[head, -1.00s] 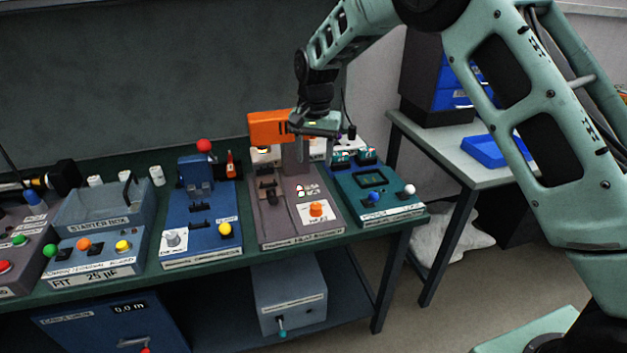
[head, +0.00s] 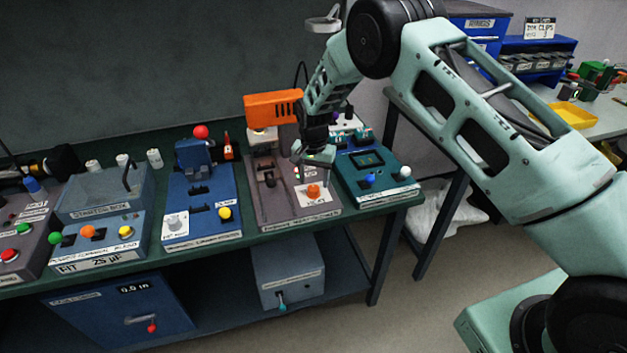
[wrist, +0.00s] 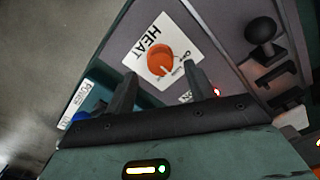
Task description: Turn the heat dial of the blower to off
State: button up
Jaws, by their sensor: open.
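The orange heat dial (head: 313,191) sits on a white plate at the front right of the grey blower unit (head: 300,218). The orange blower body (head: 272,108) stands at the unit's back. In the wrist view the dial (wrist: 157,58) lies beside the word HEAT, with small setting labels along one side. A short pale mark shows on the dial's edge, but I cannot tell which label it points to. My gripper (head: 314,168) hangs just above and behind the dial. In the wrist view its two fingers (wrist: 160,88) are apart, with nothing between them; the dial shows beyond them.
A teal unit (head: 377,182) with blue and white knobs stands close on the right. A blue unit (head: 203,208) with a grey dial and yellow knob stands on the left. A black knob (wrist: 261,30) on the blower panel shows in the wrist view.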

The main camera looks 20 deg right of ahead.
aim_at(314, 191)
jog(key=shift+f, duration=1.35)
jog(key=shift+c, duration=0.3)
jog(key=c, duration=0.9)
jog(key=shift+f+n, duration=0.1)
jog(key=shift+n, duration=0.3)
jog(key=n+b, duration=0.5)
jog(key=n, duration=0.3)
